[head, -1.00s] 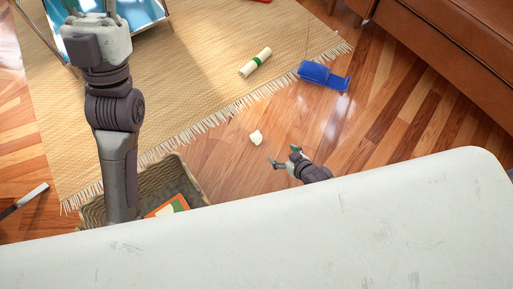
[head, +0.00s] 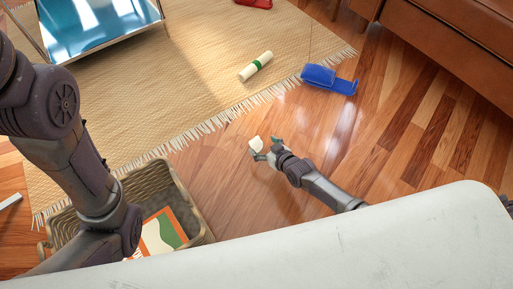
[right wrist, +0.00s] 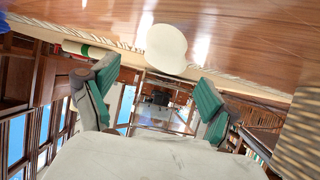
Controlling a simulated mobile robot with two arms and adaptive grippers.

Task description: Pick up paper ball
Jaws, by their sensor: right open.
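The paper ball (head: 256,144) is a small white lump on the wooden floor, just off the fringe of the woven rug. My right gripper (head: 266,150) is low over the floor beside it, with its fingers toward the ball. In the right wrist view the ball (right wrist: 166,49) shows large, just beyond and between the two green-padded fingertips (right wrist: 151,88). The fingers are spread apart and nothing is gripped. I cannot tell whether a finger touches the ball. My left arm comes in at the left of the head view; its gripper is out of the picture.
A wicker basket (head: 151,185) with an orange and green book (head: 162,236) stands left of my right arm. A blue object (head: 327,79) lies by the rug (head: 190,85). A rolled paper (head: 255,66) lies on the rug. A brown leather sofa (head: 450,45) is at upper right.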

